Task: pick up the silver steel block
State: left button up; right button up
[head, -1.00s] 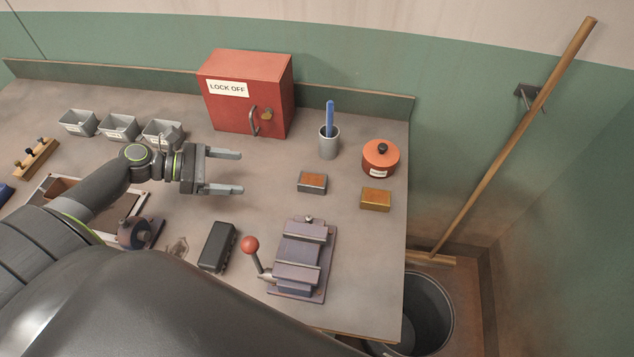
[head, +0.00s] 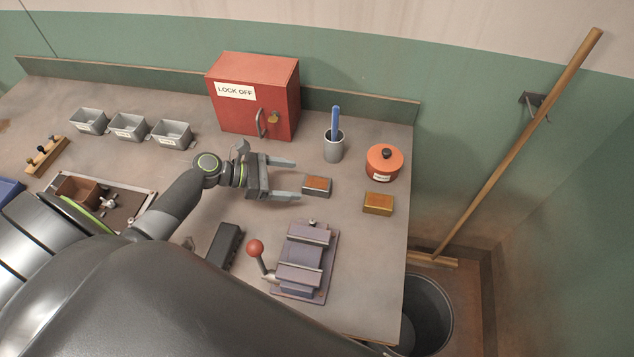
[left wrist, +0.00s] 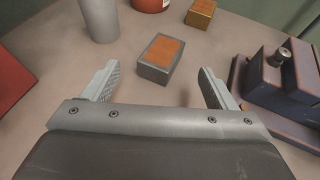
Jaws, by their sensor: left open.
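The silver steel block (head: 317,187) is a small grey block with an orange-brown top, lying on the bench. It also shows in the left wrist view (left wrist: 159,59), ahead of the fingertips and roughly between their lines. My left gripper (head: 296,179) is open and empty, its two fingers pointing right toward the block, just short of it in the head view. In the left wrist view my left gripper (left wrist: 158,88) shows both fingers spread. A similar brass-coloured block (head: 378,204) with an orange-brown top lies to the right. My right gripper is not in view.
A grey cup with a blue item (head: 333,147) and a round orange pot (head: 384,163) stand behind the blocks. A red LOCK OFF box (head: 253,95) is at the back. A vise (head: 305,262) with a red-knobbed lever sits in front. Bench is bare around the silver block.

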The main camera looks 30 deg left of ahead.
aim_at(317, 181)
pick_arm(q)
jog(key=p+x, duration=0.2)
jog(key=x, duration=0.3)
jog(key=shift+d+r, duration=0.1)
jog(key=shift+r, duration=0.05)
jog(key=shift+w+d+f, duration=0.2)
jog(key=shift+c, duration=0.2)
jog(key=c, duration=0.5)
grip_shut()
jog(key=shift+r, duration=0.1)
